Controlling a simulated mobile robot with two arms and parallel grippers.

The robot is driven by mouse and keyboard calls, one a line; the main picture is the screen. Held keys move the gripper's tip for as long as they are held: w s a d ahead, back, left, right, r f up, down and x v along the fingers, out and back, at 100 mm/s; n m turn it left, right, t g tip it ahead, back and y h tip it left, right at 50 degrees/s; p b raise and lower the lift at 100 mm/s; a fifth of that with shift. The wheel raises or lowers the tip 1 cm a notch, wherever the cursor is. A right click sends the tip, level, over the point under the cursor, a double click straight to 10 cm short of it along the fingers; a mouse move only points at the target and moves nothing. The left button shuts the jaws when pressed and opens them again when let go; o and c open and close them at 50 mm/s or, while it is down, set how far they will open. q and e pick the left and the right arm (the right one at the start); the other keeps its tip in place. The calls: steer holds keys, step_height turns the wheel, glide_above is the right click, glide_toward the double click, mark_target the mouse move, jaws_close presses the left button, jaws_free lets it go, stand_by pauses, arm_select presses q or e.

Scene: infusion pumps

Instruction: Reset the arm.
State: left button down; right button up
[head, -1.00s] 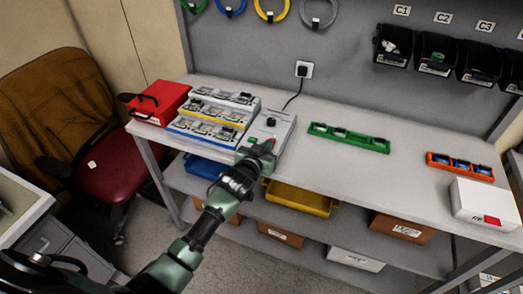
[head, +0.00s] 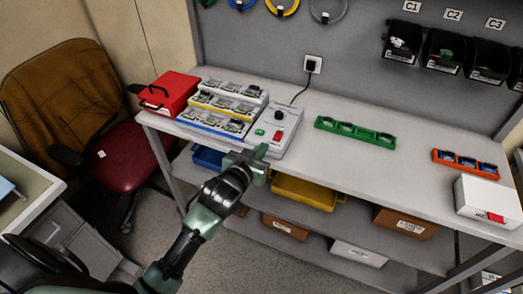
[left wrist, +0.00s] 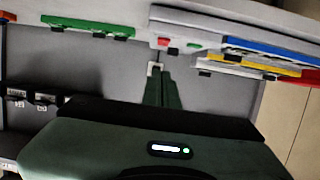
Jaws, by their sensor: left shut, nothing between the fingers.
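My left gripper (head: 258,155) is shut and empty. It is in front of the table's front edge, just below the grey control box (head: 273,128) with a black knob, a green button and a red button. The gripper also shows in the left wrist view (left wrist: 158,72), its fingers together, with the control box (left wrist: 195,30) beyond them. A gap seems to lie between the fingertips and the box, but the exact distance is hard to tell. My right gripper is in neither view.
On the table (head: 385,155), trays of boards (head: 220,105) and a red case (head: 165,92) stand left of the box. A green rack (head: 354,131), an orange rack (head: 464,163) and a white box (head: 487,203) are to the right. A yellow bin (head: 307,193) sits on the shelf below.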

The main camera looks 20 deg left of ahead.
arm_select(q)
steer(key=shift+w+f, duration=0.1)
stand_by(0.3)
steer(key=s+f+g+b, duration=0.15)
steer(key=s+f, duration=0.35)
steer(key=f, duration=0.8)
steer(key=s+a+f+m+g, duration=0.1)
steer(key=s+f+g, duration=0.35)
steer(key=f, duration=0.85)
steer(key=s+f+g+b, duration=0.1)
steer(key=s+f, duration=0.6)
steer(key=f, duration=0.6)
steer(key=s+f+g, duration=0.2)
steer(key=s+f, duration=0.4)
steer(key=s, duration=0.5)
steer(key=s+a+f+g+b, duration=0.1)
steer(key=s+f+g, duration=0.1)
steer(key=s+f, duration=0.4)
steer(key=s+f+m+g+b, duration=0.1)
steer(key=s+f, duration=0.5)
steer(key=s, duration=1)
steer(key=shift+a+f+g+y, duration=0.2)
steer(key=shift+f+g+y, duration=0.15)
steer(key=shift+g, duration=0.45)
steer(key=shift+w, duration=0.1)
